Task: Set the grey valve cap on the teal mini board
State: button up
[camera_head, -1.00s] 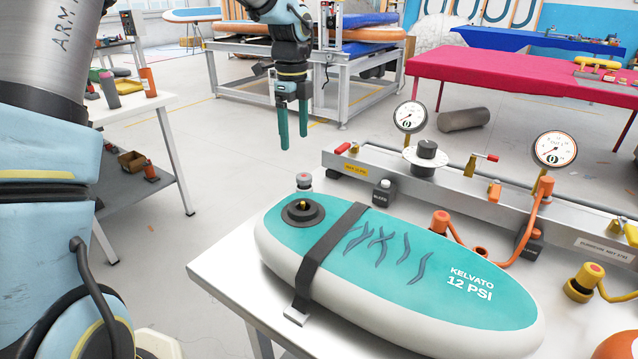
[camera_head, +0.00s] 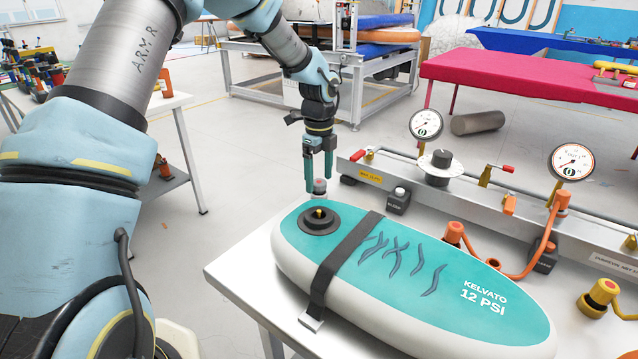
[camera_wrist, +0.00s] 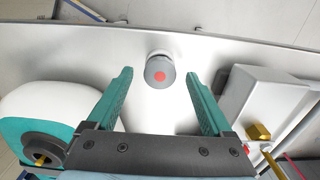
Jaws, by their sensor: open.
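The grey valve cap (camera_head: 319,187), with a reddish top, stands on the white table just behind the far-left end of the teal mini board. In the wrist view the cap (camera_wrist: 158,76) shows its red dot, between the lines of my two fingertips. My gripper (camera_head: 318,174) is open, teal fingers pointing down at the cap; I cannot tell whether they reach down around it. The teal mini board (camera_head: 420,270) lies on the table with a dark strap across it. Its dark round valve (camera_head: 319,220) has a brass centre and is uncapped.
A metal rail (camera_head: 480,203) with gauges, a dark knob and orange hoses runs behind the board. A small dark block (camera_head: 398,203) stands right of the cap. The white table's (camera_head: 240,270) front-left part is bare. In the wrist view the board's end (camera_wrist: 50,105) is at left.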

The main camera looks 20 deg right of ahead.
jog(key=shift+f, duration=0.4)
jog(key=shift+c, duration=0.2)
grip_shut()
